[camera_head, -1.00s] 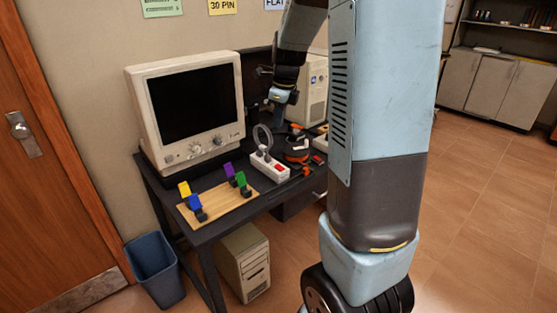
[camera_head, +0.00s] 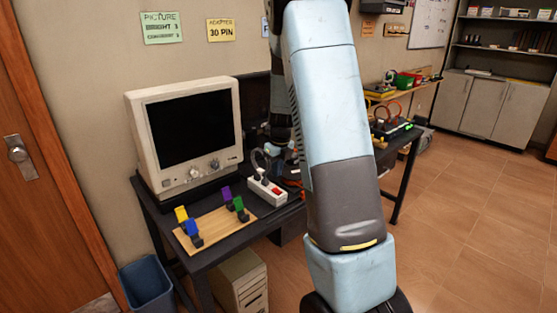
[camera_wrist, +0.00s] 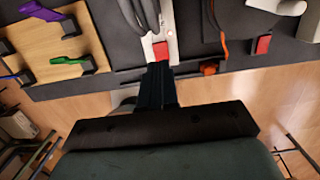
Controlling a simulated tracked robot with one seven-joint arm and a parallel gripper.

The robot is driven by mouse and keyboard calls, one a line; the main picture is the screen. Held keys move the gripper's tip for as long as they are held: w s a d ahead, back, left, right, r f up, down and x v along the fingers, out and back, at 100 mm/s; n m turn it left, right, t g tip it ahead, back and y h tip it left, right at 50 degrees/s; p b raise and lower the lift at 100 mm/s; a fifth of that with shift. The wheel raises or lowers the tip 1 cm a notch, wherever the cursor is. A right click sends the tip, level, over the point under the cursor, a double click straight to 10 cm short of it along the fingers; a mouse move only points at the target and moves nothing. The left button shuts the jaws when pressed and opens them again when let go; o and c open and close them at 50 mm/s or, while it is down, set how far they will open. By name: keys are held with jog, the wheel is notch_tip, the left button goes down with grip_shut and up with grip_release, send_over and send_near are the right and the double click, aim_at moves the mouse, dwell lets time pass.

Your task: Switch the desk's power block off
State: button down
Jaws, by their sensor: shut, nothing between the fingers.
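The power block (camera_head: 262,192) is a white strip with a red switch (camera_head: 276,190) on the dark desk (camera_head: 232,232), right of the wooden board. In the wrist view the white block (camera_wrist: 172,22) stands at top centre, with its red switch (camera_wrist: 160,51) at its near end. My gripper (camera_wrist: 157,68) is shut and empty. Its tips appear right at the near edge of the red switch; I cannot tell whether they touch it. In the head view my arm hides the fingertips. Whether the switch is on or off is not clear.
A beige monitor (camera_head: 186,128) stands behind a wooden board (camera_head: 212,232) with several coloured clips. Dark cables and an orange part (camera_wrist: 208,68) lie beside the block, with another red piece (camera_wrist: 263,45) farther right. A blue bin (camera_head: 147,286) stands on the floor.

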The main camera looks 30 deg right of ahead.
aim_at(275, 189)
jog(key=shift+w+a+f, duration=0.1)
jog(key=shift+w+f, duration=0.1)
jog(key=shift+f, duration=1.4)
jog(key=shift+w+f, duration=0.2)
jog(key=shift+f, duration=1.35)
